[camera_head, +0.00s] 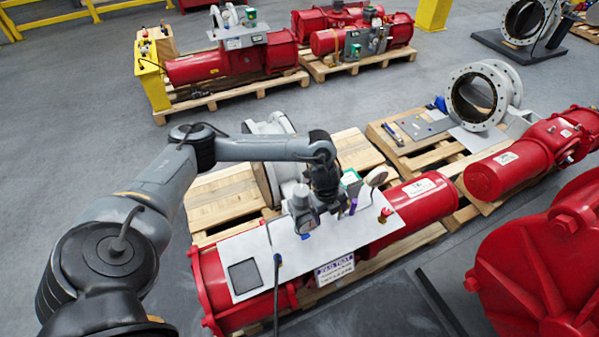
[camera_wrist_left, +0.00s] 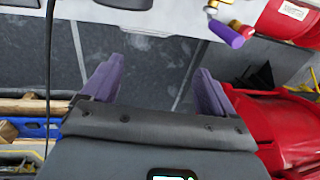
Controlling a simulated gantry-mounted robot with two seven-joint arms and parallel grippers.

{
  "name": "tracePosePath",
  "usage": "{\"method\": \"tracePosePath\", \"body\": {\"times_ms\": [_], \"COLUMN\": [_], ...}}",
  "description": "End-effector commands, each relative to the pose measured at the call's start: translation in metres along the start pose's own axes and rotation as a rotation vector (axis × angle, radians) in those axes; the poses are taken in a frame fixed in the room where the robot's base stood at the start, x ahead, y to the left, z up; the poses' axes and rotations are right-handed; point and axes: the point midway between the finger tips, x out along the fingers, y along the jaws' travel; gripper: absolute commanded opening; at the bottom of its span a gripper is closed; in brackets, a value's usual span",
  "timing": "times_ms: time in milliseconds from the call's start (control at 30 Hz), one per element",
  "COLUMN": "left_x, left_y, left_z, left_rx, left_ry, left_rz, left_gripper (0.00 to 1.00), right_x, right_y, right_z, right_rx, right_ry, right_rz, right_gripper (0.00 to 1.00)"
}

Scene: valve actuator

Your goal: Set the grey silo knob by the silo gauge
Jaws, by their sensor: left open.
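My left gripper (camera_head: 335,203) hangs just right of the knob and gauge, apparently apart from the knob. In the left wrist view its purple fingers (camera_wrist_left: 155,78) are spread wide with nothing between them. Neither knob nor gauge can be made out there. My right gripper is not in view.
A red-capped fitting (camera_head: 385,214) stands on the panel's right side. A purple-handled valve (camera_wrist_left: 228,33) shows in the wrist view. A black cable (camera_head: 277,290) crosses the panel front. A white label (camera_head: 335,269) hangs at its front edge. Red cylinders (camera_head: 425,198) lie to the right.

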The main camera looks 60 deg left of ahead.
Motion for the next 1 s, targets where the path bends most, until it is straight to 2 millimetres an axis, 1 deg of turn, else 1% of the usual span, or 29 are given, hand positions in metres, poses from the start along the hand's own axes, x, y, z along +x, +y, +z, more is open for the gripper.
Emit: {"method": "tracePosePath", "body": {"times_ms": [33,100,200,267,333,467,767,800,1000], "left_x": [-0.035,-0.059,-0.083,-0.091,-0.095,-0.085,-0.037,-0.035,-0.010], "left_y": [0.000,0.007,0.017,0.021,0.025,0.029,0.037,0.037,0.041], "left_z": [0.030,0.058,0.084,0.093,0.099,0.102,0.104,0.104,0.105], "left_rx": [-0.037,-0.080,-0.133,-0.154,-0.170,-0.178,-0.178,-0.177,-0.177], "left_ry": [-0.024,-0.039,-0.048,-0.050,-0.051,-0.050,-0.050,-0.050,-0.051], "left_rz": [0.034,0.081,0.128,0.145,0.157,0.167,0.166,0.167,0.164], "left_gripper": [0.87,0.87,0.87,0.87,0.87,0.87,0.87,0.87,0.87], "right_x": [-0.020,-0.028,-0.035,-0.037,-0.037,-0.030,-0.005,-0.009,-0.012], "right_y": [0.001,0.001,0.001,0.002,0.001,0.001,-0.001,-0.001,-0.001], "right_z": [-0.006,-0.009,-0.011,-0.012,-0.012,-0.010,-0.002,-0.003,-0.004], "right_rx": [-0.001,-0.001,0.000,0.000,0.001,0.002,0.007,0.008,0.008], "right_ry": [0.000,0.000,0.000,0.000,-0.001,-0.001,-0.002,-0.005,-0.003], "right_rz": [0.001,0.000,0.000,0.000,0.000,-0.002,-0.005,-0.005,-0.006], "right_gripper": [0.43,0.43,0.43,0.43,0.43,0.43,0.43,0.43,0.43]}}
